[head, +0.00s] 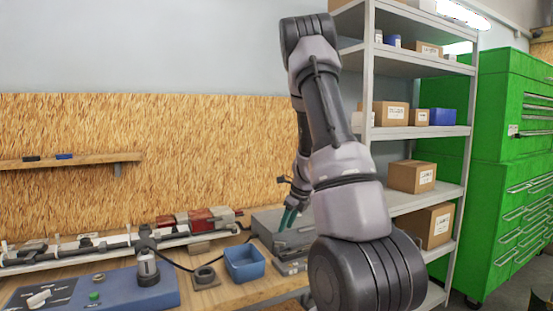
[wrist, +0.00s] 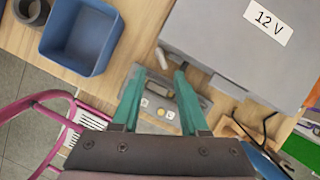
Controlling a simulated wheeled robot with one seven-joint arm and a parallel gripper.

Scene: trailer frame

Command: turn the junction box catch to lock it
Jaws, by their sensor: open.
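The grey box labelled "12 V" (wrist: 225,40) fills the upper right of the wrist view. In the head view the grey box (head: 268,222) stands on the bench, partly behind my arm. A small grey fitting (wrist: 225,87) sits along its near edge; I cannot tell whether this is the catch or how it is turned. My gripper (wrist: 159,72) has two teal fingers spread apart, with nothing held between them. It is over a small grey panel (wrist: 157,100) with round buttons beside the box. In the head view my gripper (head: 289,216) is beside the box.
A blue open bin (head: 244,263) stands left of the box and shows in the wrist view (wrist: 80,37). A pink tubular frame (wrist: 38,97) is at the wrist view's lower left. Shelving (head: 415,130) stands right.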

